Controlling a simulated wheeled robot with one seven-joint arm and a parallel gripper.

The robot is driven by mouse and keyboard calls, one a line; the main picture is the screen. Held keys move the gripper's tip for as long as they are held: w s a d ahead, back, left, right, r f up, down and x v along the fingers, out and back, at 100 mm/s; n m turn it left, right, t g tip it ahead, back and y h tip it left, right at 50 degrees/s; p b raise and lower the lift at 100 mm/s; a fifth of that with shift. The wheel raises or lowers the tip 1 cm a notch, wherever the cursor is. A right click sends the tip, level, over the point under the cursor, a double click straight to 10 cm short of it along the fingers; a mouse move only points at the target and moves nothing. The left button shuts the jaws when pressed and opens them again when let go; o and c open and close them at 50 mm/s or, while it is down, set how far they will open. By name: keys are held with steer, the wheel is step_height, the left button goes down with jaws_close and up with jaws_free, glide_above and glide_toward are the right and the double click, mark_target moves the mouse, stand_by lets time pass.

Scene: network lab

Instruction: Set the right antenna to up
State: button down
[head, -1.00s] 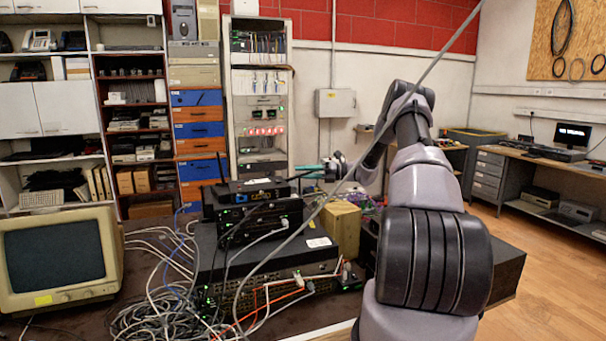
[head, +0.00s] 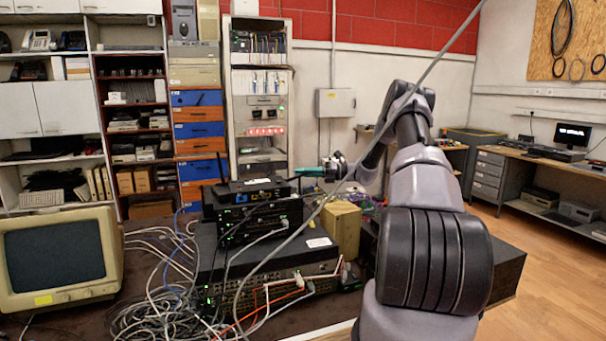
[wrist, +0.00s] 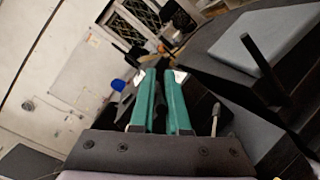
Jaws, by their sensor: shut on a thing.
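The black router (head: 250,186) sits on top of a stack of network boxes in the head view. Its left antenna (head: 220,168) stands up at the left end. In the wrist view an upright black antenna (wrist: 265,62) rises from a dark box at the right. My gripper (head: 300,172) is at the router's right end, where the right antenna is; that antenna is too small and covered to make out its angle. In the wrist view the teal fingers (wrist: 163,76) are close together, with a dark thin strip between them.
A grey cable crosses diagonally in front of my arm. A yellowish box (head: 341,228) stands right of the stack. Loose cables (head: 160,312) lie at the front left, by an old monitor (head: 58,258). A rack (head: 261,100) stands behind.

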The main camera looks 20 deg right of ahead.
steer(key=shift+r, duration=0.1)
stand_by(0.8)
steer(key=a+r+n+h, duration=0.1)
steer(key=h, duration=0.2)
steer(key=a+r+n+g+h, duration=0.1)
steer(key=a+r+h, duration=0.1)
steer(key=h, duration=0.2)
steer(key=a+r+g+h, duration=0.1)
steer(key=a+h, duration=0.1)
steer(key=h, duration=0.1)
steer(key=shift+a+r+n+h, duration=0.1)
steer(key=shift+r+n+h, duration=0.2)
steer(key=shift+r+n, duration=0.1)
steer(key=shift+a+h, duration=0.7)
steer(key=shift+h, duration=0.6)
steer(key=c, duration=0.9)
jaws_free()
steer(key=shift+n, duration=0.3)
